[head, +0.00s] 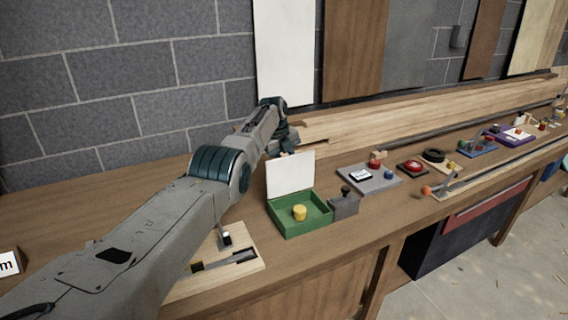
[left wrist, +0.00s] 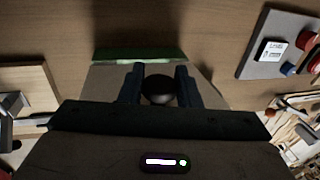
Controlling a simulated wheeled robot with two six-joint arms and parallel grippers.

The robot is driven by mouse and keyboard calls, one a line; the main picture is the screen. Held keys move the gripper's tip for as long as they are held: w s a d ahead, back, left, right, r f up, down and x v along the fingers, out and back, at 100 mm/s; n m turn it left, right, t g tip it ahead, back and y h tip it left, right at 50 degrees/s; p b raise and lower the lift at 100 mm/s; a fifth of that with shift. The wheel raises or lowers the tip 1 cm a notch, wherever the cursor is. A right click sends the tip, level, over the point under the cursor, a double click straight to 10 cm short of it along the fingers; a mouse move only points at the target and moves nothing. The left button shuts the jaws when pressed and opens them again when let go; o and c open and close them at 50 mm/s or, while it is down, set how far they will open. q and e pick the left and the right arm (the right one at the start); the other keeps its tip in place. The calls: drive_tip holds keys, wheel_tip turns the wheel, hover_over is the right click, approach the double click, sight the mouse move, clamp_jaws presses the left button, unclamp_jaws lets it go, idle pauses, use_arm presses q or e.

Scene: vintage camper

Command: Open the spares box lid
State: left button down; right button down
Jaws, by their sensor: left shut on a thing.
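The spares box is a green open-topped box (head: 301,228) on the wooden bench in the head view. Its cream lid (head: 291,175) stands roughly upright at the back edge, so the box is open. A yellow round piece (head: 299,213) sits inside. My left gripper (head: 284,142) is behind the lid's upper part, its fingertips largely hidden there. In the left wrist view, my left gripper (left wrist: 158,86) is shut on a dark round knob (left wrist: 158,91) in front of the pale lid (left wrist: 208,88). A green edge (left wrist: 140,54) shows beyond it. My right gripper is not in view.
A grey block with a black knob (head: 343,206) stands close to the box's right side. A grey board (head: 370,179) with small parts lies farther right. A wooden board with a dark-handled tool (head: 230,260) lies left of the box. Long planks (head: 400,120) lie along the wall.

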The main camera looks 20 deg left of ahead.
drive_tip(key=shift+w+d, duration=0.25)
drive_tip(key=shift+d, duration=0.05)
use_arm(q)
drive_tip(key=c, duration=1.1)
unclamp_jaws()
drive_tip(key=shift+o, duration=0.2)
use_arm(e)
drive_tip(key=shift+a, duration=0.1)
use_arm(q)
drive_tip(key=shift+a+r, duration=0.1)
drive_tip(key=shift+r, duration=0.3)
drive_tip(key=shift+p+v, duration=0.4)
drive_tip(key=shift+v, duration=0.7)
drive_tip(key=b+v, duration=0.2)
drive_tip(key=v, duration=0.5)
drive_tip(key=shift+r+b, duration=0.4)
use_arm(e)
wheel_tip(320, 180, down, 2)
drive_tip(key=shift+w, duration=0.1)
use_arm(q)
drive_tip(key=shift+s, duration=0.15)
